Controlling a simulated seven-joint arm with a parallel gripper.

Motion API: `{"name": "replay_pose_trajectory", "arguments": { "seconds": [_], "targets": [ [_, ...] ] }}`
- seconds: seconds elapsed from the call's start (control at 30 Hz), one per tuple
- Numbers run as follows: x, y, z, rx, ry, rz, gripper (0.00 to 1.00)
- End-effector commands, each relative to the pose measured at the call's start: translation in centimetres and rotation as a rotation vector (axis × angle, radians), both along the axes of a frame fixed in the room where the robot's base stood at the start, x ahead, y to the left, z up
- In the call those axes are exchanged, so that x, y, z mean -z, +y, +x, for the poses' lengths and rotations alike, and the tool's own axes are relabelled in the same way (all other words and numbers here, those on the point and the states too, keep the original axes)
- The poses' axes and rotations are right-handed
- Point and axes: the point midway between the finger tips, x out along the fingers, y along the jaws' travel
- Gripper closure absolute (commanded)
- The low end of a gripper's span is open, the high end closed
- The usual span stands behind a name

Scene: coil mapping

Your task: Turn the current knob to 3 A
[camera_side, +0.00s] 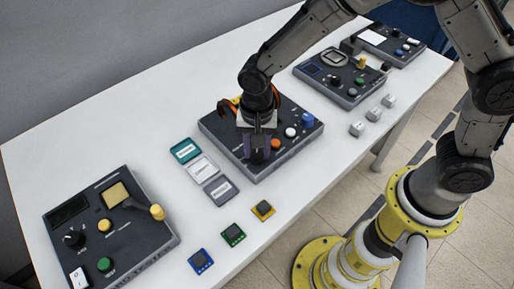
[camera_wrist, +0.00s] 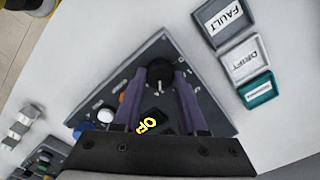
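The middle dark control panel (camera_side: 235,158) lies under my gripper (camera_side: 258,148). In the wrist view my gripper (camera_wrist: 152,72) has two purple fingers, set apart, reaching down to a black knob (camera_wrist: 160,78) with a light pointer line. The knob lies at the fingertips, between them; I cannot tell whether they touch it. The panel also shows in the wrist view (camera_wrist: 205,115).
The panel also has orange (camera_side: 274,143), white (camera_side: 290,132) and blue (camera_side: 307,119) controls. Labelled tiles (camera_side: 202,168) lie left of it. Another panel (camera_side: 110,225) is at front left, two more at the back right. Small coloured blocks (camera_side: 233,234) and white blocks (camera_side: 373,114) line the near edge.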

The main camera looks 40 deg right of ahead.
Motion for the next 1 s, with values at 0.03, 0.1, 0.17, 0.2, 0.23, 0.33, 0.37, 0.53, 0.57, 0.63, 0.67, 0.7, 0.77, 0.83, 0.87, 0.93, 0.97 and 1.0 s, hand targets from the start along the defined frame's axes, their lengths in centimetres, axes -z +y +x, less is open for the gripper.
{"name": "replay_pose_trajectory", "arguments": {
  "seconds": [0.03,0.1,0.17,0.2,0.23,0.33,0.37,0.53,0.57,0.63,0.67,0.7,0.77,0.83,0.87,0.93,0.97,1.0],
  "targets": [
    [-0.2,0.0,0.1,-0.001,-0.004,0.002,0.50],
    [-0.2,0.0,0.1,-0.001,-0.003,0.001,0.37],
    [-0.1,0.0,0.1,-0.001,-0.003,0.001,0.29],
    [-0.1,0.0,0.1,-0.001,-0.002,0.001,0.29],
    [-0.1,0.0,0.1,-0.001,-0.002,0.001,0.29],
    [-0.1,0.0,0.0,-0.001,-0.001,0.001,0.29],
    [0.0,0.0,0.0,-0.001,-0.001,0.001,0.29],
    [-0.5,0.0,0.1,-0.001,-0.002,0.001,0.29],
    [-0.8,0.0,0.1,-0.001,-0.003,0.001,0.29],
    [-1.7,0.1,0.1,-0.001,-0.004,0.002,0.29],
    [-2.2,0.1,0.1,-0.001,-0.004,0.003,0.29],
    [-3.0,0.1,0.1,-0.001,-0.006,0.004,0.29],
    [-4.2,0.1,0.1,-0.001,-0.006,0.004,0.29],
    [-5.8,0.1,0.1,-0.001,-0.007,0.004,0.29],
    [-6.5,0.1,0.1,-0.001,-0.006,0.004,0.29],
    [-8.1,0.1,0.1,-0.001,-0.007,0.004,0.29],
    [-8.7,0.1,0.1,-0.001,-0.007,0.004,0.29],
    [-9.5,0.1,0.1,-0.001,-0.006,0.004,0.29]
  ]
}}
